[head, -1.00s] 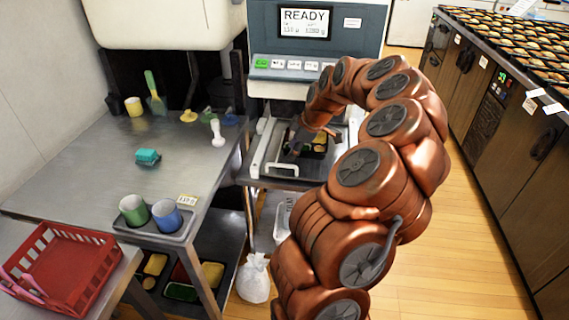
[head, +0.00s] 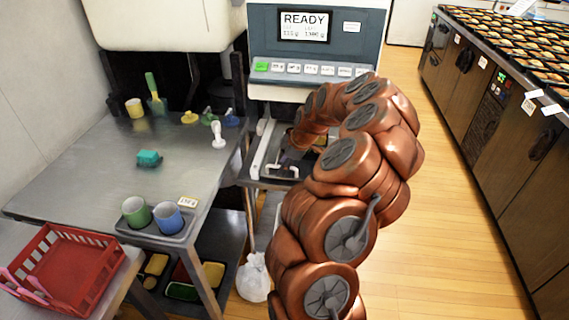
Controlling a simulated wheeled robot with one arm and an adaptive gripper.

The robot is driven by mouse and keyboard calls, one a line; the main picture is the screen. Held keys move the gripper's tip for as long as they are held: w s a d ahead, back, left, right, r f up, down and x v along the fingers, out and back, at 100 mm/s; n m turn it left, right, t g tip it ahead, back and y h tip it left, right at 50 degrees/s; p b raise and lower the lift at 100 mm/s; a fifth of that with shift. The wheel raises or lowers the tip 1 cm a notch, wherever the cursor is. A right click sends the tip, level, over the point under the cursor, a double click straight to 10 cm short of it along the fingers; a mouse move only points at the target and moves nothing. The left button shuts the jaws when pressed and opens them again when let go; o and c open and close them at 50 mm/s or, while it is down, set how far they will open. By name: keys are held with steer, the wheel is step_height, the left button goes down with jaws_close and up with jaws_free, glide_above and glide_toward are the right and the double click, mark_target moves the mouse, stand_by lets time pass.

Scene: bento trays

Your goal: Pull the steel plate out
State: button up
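The steel plate (head: 273,152) sits under the front of the machine, between white side rails. A white handle (head: 280,178) is at its near edge. My gripper (head: 285,163) is low over the near part of the plate, close to the handle; I cannot tell whether it touches it. Its fingers are small, dark and partly covered by my copper-coloured arm, so open or shut is unclear.
The machine (head: 315,45) reads READY. A steel table (head: 90,175) with a green cup (head: 136,212), a blue cup (head: 167,216) and a teal sponge (head: 149,158) is on the left. A red basket (head: 65,270) is front left. Wooden floor (head: 440,230) is clear on the right.

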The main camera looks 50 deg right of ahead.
jaws_close()
steer(key=shift+a, duration=0.15)
stand_by(0.4)
